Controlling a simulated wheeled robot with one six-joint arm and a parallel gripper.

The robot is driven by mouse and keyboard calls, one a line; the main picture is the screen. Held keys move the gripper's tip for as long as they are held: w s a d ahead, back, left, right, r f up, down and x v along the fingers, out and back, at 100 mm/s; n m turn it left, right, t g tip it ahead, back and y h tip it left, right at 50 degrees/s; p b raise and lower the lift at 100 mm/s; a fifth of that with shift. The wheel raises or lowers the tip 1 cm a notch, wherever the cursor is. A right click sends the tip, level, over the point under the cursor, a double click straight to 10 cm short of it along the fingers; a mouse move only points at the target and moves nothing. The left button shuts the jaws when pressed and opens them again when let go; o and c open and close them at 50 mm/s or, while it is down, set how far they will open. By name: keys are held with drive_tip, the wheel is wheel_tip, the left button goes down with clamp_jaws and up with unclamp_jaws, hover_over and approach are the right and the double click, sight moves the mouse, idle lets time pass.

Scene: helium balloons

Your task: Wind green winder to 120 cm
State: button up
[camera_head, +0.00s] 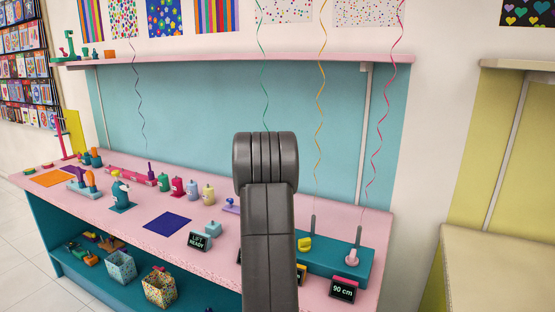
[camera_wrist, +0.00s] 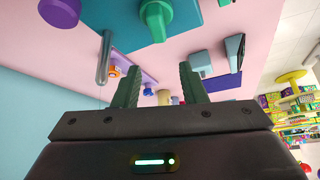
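In the head view my arm hides the gripper and the green winder. The green ribbon (camera_head: 264,60) hangs down behind my arm there. The teal winder base (camera_head: 325,259) also carries a yellow winder (camera_head: 305,244) and a pink winder (camera_head: 352,260). No green length reading is visible.
A sign reading "90 cm" (camera_head: 343,290) stands before the pink winder. A sign reading "LIFT READY" (camera_head: 199,241) stands left of my arm. A metal post (camera_wrist: 104,58) rises near the left finger. Several small bottles (camera_head: 192,189) stand along the table's back.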

drive_tip(key=shift+f, duration=0.15)
wheel_tip(320, 180, down, 7)
drive_tip(key=b, duration=0.6)
drive_tip(key=c, duration=0.7)
drive_tip(key=shift+o, duration=0.2)
